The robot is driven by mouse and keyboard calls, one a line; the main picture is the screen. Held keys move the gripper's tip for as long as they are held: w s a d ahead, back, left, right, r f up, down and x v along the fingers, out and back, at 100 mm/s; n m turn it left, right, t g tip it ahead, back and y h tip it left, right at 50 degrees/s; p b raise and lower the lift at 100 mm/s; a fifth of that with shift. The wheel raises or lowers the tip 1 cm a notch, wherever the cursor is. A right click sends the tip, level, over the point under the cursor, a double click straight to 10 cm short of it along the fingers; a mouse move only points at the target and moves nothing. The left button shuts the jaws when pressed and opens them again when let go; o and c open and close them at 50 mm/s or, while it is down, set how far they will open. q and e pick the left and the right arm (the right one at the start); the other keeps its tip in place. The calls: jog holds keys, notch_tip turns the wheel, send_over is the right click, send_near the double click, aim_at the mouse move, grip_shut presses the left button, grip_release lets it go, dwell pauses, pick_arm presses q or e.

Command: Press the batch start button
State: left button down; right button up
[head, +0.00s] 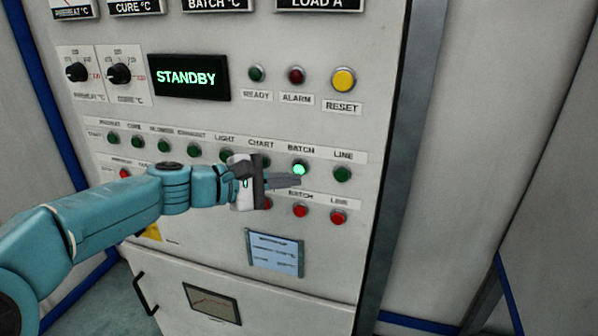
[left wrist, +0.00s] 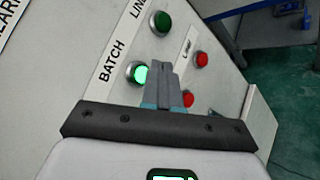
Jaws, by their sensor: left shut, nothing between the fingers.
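The batch start button (head: 299,170) is a round green button under the BATCH label, and it is lit bright green. It also shows lit in the left wrist view (left wrist: 138,72), just left of my fingertips. My left gripper (head: 298,181) is shut and empty. Its fingertips are just below the lit button in the head view. Whether they touch the panel, I cannot tell. The display (head: 188,78) reads STANDBY. My right gripper is not in view.
The green LINE button (head: 342,174) is to the right. The red BATCH button (head: 300,211) and red LINE button (head: 337,217) sit below. A yellow RESET button (head: 343,79) is higher up. A door handle (head: 144,294) sticks out at lower left.

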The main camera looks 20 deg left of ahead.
pick_arm(q)
jog(key=s+b, duration=0.1)
jog(key=s, duration=0.3)
jog(key=shift+s+b, duration=0.25)
jog(key=shift+b, duration=0.15)
jog(key=s+f+m+g+y, duration=0.2)
jog(key=f+g+y, duration=0.1)
jog(key=f, duration=1.4)
jog(key=s+f+m+g+y, duration=0.1)
jog(key=s+f+g+y, duration=0.2)
jog(key=f, duration=1.4)
jog(key=s+d+f+m+g, duration=0.2)
jog(key=s+f+m, duration=0.3)
jog(key=s+f, duration=0.4)
jog(key=s+d+f+m+g+y, duration=0.1)
jog(key=s+d+f+m+g, duration=0.1)
jog(key=s+f+m, duration=0.3)
jog(key=s+d+f, duration=0.1)
jog(key=s+f, duration=0.3)
jog(key=s, duration=0.2)
jog(key=shift+s+f, duration=0.15)
jog(key=shift+f, duration=0.2)
